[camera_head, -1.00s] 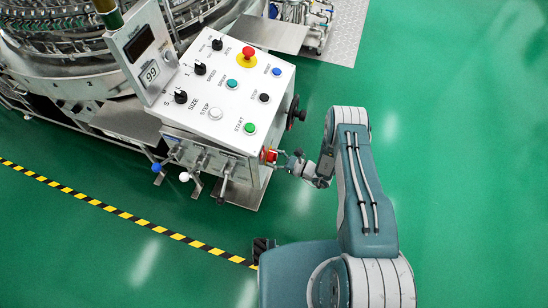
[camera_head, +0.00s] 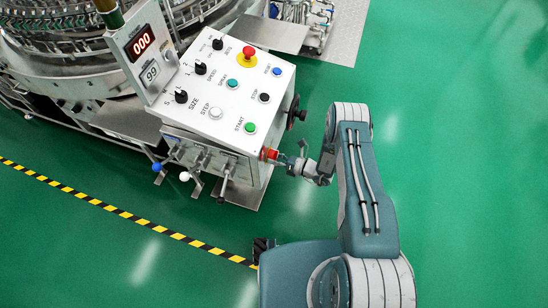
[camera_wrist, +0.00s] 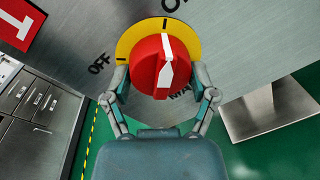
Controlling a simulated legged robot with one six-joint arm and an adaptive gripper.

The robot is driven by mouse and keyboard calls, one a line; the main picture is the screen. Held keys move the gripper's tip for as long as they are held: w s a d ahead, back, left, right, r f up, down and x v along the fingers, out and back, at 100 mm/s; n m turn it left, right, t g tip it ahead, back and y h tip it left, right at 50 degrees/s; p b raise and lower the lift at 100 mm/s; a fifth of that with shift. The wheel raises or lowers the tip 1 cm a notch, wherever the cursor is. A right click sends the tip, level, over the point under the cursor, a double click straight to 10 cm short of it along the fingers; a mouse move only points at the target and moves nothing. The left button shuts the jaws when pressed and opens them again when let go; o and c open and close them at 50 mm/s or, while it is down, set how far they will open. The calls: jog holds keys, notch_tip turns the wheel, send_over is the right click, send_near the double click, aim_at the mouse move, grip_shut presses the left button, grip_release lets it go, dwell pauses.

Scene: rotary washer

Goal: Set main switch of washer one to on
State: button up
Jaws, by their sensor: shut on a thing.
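The main switch is a red knob (camera_wrist: 150,66) on a yellow disc on the side of the washer's control box. In the wrist view its white pointer is up, close to the mark by the partly cut-off label starting with "O" at the top. The "OFF" label (camera_wrist: 99,64) is to the left. My gripper (camera_wrist: 160,82) has one finger on each side of the knob and is shut on it. In the head view the red knob (camera_head: 268,154) shows beside my gripper (camera_head: 284,159). The display (camera_head: 142,43) is lit and reads red "000".
The sloped control panel (camera_head: 228,101) carries knobs and coloured buttons. A black handwheel (camera_head: 297,112) sticks out of the box just above my gripper. Levers (camera_head: 199,165) project from its front. Green floor (camera_head: 456,150) is clear on the right.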

jog(key=shift+w+r, duration=0.1)
jog(key=shift+w, duration=0.15)
jog(key=o, duration=1)
jog(key=shift+o, duration=0.2)
jog(key=shift+s, duration=0.1)
jog(key=v, duration=1.2)
